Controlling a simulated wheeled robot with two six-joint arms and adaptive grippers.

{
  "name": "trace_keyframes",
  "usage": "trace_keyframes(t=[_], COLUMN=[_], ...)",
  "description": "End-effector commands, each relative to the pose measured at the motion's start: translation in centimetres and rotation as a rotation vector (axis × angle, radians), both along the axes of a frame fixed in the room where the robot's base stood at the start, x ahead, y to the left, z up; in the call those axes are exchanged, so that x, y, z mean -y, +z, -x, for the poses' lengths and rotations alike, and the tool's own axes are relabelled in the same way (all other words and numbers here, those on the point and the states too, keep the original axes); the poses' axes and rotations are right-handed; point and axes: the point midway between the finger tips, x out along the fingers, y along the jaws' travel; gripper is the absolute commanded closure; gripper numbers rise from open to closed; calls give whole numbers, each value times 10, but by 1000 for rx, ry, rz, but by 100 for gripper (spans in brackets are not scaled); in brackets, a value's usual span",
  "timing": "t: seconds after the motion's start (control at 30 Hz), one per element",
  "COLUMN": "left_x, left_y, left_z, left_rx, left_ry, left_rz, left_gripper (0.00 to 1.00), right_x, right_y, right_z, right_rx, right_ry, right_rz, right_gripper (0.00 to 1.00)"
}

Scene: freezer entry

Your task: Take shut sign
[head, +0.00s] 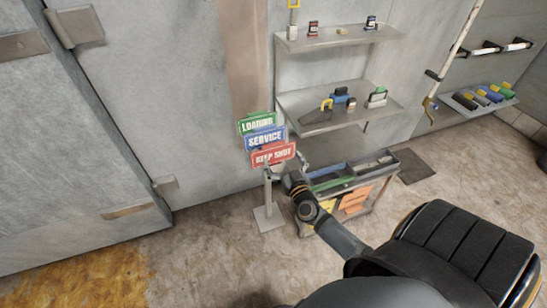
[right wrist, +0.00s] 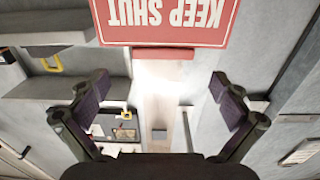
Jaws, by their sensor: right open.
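The red KEEP SHUT sign (head: 272,156) is the front and lowest of three signs on a grey floor stand (head: 268,212). My right gripper (head: 286,172) is open and empty just below the sign's lower edge. In the right wrist view the red sign (right wrist: 168,22) appears upside down at the top, beyond the spread fingertips (right wrist: 160,90). It is not between the fingers, and I see no contact. My left gripper is not in view.
A green LOADING sign (head: 256,122) and a blue SERVICE sign (head: 265,138) sit behind the red one. A cart with bins (head: 345,185) stands just right of the stand, below wall shelves (head: 335,38). A large grey door (head: 60,130) is left. Open floor lies in front.

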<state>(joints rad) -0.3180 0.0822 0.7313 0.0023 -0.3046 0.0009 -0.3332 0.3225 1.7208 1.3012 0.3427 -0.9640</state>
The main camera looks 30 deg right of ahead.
Motion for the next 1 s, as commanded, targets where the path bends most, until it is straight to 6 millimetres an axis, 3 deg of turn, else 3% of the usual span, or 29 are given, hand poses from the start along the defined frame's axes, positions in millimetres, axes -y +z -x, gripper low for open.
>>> trace_keyframes(t=[0.1,0.33,0.5,0.6,0.87,1.0], left_x=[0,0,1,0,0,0], left_y=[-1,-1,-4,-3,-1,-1], left_z=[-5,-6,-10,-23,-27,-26], left_rx=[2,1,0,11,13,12], left_ry=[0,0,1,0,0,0], left_rz=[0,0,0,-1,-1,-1], left_gripper=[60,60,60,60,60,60], right_x=[4,5,8,12,13,13], right_y=[-1,0,6,4,5,5], right_z=[-17,-27,-56,-69,-74,-74], right_rx=[1,-1,1,0,-2,-2], right_ry=[-1,1,1,0,1,1], right_rz=[0,0,-2,0,0,0], right_gripper=[0,0,0,0,0,15])
